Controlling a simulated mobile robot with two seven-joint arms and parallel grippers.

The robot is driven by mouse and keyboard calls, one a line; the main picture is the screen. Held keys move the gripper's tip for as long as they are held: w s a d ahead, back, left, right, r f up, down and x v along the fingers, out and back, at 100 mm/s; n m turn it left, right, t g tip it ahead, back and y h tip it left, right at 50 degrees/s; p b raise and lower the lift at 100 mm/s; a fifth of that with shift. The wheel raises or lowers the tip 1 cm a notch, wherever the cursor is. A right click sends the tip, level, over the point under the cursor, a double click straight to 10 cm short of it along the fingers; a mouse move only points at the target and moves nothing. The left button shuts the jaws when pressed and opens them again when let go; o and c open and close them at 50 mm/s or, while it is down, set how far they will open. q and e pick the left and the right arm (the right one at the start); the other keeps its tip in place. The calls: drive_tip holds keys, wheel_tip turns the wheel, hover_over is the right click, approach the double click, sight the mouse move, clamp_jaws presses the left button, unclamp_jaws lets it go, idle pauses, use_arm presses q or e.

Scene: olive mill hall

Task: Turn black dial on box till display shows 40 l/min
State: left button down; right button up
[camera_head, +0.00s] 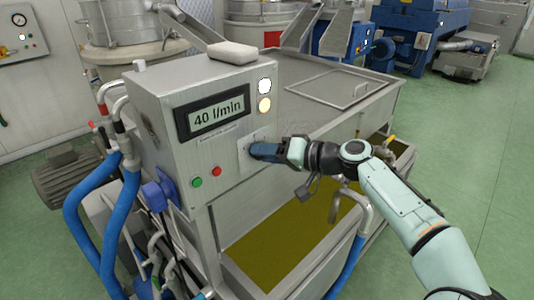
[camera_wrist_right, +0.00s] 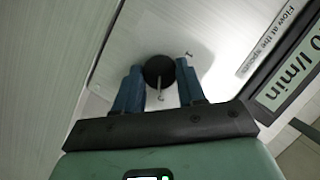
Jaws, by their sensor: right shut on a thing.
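The grey metal control box (camera_head: 170,100) stands left of centre in the head view. Its display (camera_head: 212,117) reads 40 l/min. The black dial (camera_wrist_right: 159,70) shows in the right wrist view between the blue fingers, with a light pointer on it; in the head view the gripper hides it. My right gripper (camera_head: 258,152) is at the box's front, shut on the dial. In the right wrist view, the gripper (camera_wrist_right: 158,88) has a finger on each side of the dial. The display's edge also shows there (camera_wrist_right: 295,72). My left gripper is not in view.
A green button (camera_head: 196,182) and a red button (camera_head: 217,170) sit below the display. A pale block (camera_head: 232,53) lies on top of the box. Blue hoses (camera_head: 100,220) hang at the left. An open tank of olive-coloured liquid (camera_head: 285,245) lies below my right arm.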

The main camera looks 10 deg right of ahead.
drive_tip(key=o, duration=1.1)
drive_tip(key=shift+c, duration=0.2)
drive_tip(key=shift+d, duration=0.1)
drive_tip(key=b+v, duration=0.1)
drive_tip(key=v, duration=1.2)
drive_tip(key=shift+b, duration=0.3)
drive_tip(key=shift+s+r, duration=0.1)
